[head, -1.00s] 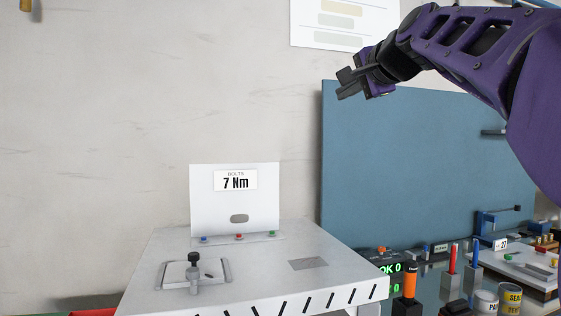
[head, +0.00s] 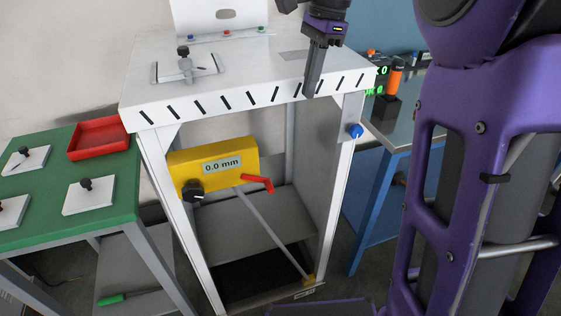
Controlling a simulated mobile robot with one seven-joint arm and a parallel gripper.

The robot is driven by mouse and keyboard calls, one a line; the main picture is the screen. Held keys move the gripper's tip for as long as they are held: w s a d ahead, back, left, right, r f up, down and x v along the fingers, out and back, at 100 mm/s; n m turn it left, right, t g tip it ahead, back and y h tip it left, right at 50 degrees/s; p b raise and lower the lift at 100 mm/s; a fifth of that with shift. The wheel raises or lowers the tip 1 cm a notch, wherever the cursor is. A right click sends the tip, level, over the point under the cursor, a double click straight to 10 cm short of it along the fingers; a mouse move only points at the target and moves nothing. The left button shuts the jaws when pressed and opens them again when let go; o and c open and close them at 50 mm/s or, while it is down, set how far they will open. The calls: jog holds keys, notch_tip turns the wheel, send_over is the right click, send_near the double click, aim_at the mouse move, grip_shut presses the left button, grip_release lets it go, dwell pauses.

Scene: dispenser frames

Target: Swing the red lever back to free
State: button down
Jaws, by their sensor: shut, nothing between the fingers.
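The red lever (head: 258,183) sticks out from the right side of a yellow gauge box (head: 190,165) under the white table, angled slightly down to the right. The box shows "0.0 mm" on its display (head: 222,165) and has a black knob (head: 193,191) at its lower left. A thin grey rod runs from the box down to a small yellow block (head: 308,281). My gripper (head: 309,94) points down, shut and empty, in front of the white table's front edge. In the picture it is above and right of the lever, well apart from it.
The white table (head: 140,98) has a slotted front edge, and its legs frame the box. A blue knob (head: 355,131) sits on the right leg. A green table (head: 50,215) with a red tray (head: 99,138) stands left. A blue-framed bench (head: 368,200) stands right.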

jog(key=shift+w+d+f+m+y, duration=0.1)
jog(key=shift+d+m+y, duration=0.1)
jog(key=shift+d, duration=0.2)
jog(key=shift+w+d+f+m+y, duration=0.1)
jog(key=shift+d+m, duration=0.1)
jog(key=shift+d, duration=0.15)
jog(key=shift+s+a, duration=0.1)
jog(key=shift+f, duration=0.1)
jog(key=a+b+x, duration=0.1)
jog(key=b+x, duration=0.1)
jog(key=x, duration=0.9)
jog(key=s+a+b+x, duration=0.1)
jog(key=b+x, duration=0.1)
jog(key=x, duration=0.9)
jog(key=shift+a+b, duration=0.35)
jog(key=shift+a, duration=0.05)
